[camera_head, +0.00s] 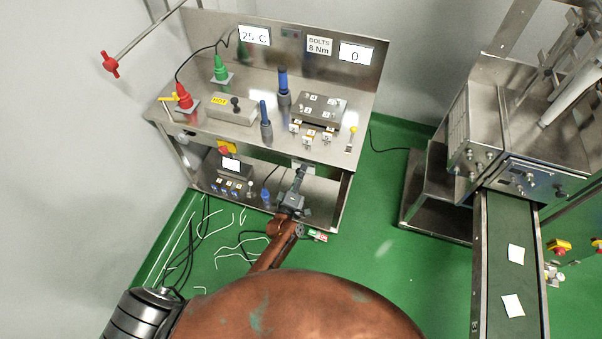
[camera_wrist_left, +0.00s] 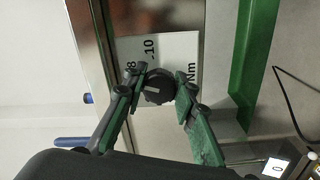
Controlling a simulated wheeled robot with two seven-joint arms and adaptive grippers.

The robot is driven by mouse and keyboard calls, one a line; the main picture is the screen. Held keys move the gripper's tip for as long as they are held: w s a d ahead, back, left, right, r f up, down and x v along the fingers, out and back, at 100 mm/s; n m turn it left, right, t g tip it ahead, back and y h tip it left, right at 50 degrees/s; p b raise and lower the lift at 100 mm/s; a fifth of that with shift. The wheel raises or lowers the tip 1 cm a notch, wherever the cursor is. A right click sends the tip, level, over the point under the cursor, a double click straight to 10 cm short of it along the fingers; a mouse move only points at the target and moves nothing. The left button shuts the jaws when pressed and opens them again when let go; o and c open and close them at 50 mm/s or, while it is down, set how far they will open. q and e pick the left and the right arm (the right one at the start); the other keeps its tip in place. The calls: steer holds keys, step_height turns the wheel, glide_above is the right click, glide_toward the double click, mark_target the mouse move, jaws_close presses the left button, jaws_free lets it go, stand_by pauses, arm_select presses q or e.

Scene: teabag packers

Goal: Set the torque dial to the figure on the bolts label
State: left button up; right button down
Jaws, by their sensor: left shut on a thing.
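The bolts label (camera_head: 320,45) on the back panel reads "BOLTS 8 Nm". My left gripper (camera_head: 300,176) reaches the front edge of the steel bench. In the left wrist view its two green-backed fingers are shut on the black torque dial (camera_wrist_left: 157,88), one on each side. The dial sits on a white scale plate (camera_wrist_left: 178,52) where 8, 10 and Nm show. A pale pointer mark shows on the dial; I cannot tell which figure it points to. In the head view the gripper hides the dial. My right gripper is not in view.
The bench top (camera_head: 345,98) holds a steel block (camera_head: 317,110), two blue-handled tools (camera_head: 283,85), a box marked HOT (camera_head: 232,109), and red (camera_head: 184,97) and green (camera_head: 220,70) plugs. A display (camera_head: 356,54) reads 0.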

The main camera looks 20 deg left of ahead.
arm_select(q)
steer(key=shift+f+m, duration=0.1)
steer(key=shift+m, duration=0.5)
steer(key=o, duration=1.2)
steer(key=s, duration=1.2)
steer(key=shift+a, duration=0.2)
